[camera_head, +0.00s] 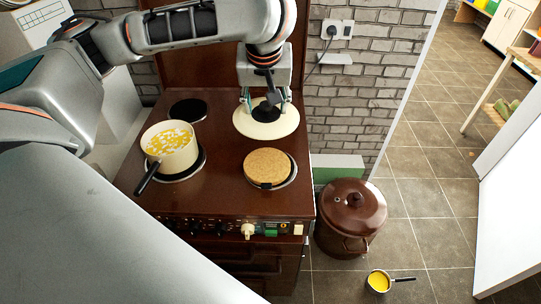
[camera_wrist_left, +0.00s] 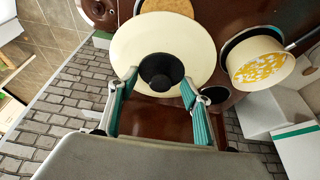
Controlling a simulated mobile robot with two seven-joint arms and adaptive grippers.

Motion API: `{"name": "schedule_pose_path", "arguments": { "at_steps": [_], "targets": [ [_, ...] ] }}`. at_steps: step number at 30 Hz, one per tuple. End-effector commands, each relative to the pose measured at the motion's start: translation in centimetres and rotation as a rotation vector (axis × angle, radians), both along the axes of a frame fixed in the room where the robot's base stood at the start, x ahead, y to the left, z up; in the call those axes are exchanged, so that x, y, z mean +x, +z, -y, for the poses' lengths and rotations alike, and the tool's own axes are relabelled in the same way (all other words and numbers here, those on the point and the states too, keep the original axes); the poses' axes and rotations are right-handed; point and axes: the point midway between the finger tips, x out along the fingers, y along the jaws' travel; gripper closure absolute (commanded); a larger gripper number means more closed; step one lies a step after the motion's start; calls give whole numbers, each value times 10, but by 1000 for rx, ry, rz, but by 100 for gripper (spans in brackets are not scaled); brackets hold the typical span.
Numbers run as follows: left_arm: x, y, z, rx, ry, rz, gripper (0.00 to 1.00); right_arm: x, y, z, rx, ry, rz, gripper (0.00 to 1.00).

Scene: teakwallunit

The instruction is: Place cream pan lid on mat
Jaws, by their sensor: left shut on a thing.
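The cream pan lid (camera_head: 281,124) is a pale disc with a black knob, over the back right of the brown stove top. My left gripper (camera_head: 262,98) is above it, shut on the black knob; I cannot tell whether the lid touches the surface below. In the left wrist view the lid (camera_wrist_left: 132,43) is face-on, with the gripper (camera_wrist_left: 160,82) fingers on either side of the knob. The round cork mat (camera_head: 268,165) lies on the front right burner, in front of the lid. It shows partly behind the lid's edge in the wrist view (camera_wrist_left: 168,6). My right gripper is not visible.
A cream pan (camera_head: 171,148) with yellow and white contents sits on the front left burner, its black handle toward the front. A bare burner (camera_head: 188,110) is behind it. A brown lidded pot (camera_head: 350,212) and a small pan (camera_head: 379,282) stand on the floor to the right.

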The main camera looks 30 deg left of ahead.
Motion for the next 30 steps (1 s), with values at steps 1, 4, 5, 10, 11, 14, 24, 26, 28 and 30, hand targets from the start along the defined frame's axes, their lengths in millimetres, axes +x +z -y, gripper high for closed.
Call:
{"name": "schedule_pose_path", "arguments": {
  "at_steps": [1, 4, 5, 10, 11, 14, 24, 26, 28, 30],
  "targets": [
    [-1, -12, 1, -2, -1, -6, 75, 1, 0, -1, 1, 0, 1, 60],
    [-1, -31, 1, -2, -1, -6, 75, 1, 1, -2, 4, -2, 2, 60],
    [-1, -37, 1, -2, -1, -5, 75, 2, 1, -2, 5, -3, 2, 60],
    [-1, -70, 1, -2, -1, -6, 75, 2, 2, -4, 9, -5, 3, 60],
    [-2, -77, 1, -2, -1, -6, 75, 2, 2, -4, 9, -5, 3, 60],
    [-1, -97, 1, -2, -1, -5, 75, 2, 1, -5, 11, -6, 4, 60],
    [0, -130, 0, 0, -1, 0, 75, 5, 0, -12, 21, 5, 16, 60],
    [0, -136, 0, 1, -2, 0, 75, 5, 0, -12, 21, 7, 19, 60],
    [-1, -146, 0, 0, -2, -2, 75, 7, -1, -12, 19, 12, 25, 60],
    [-1, -157, 0, -1, -1, -2, 75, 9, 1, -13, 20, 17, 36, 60]
  ]
}}
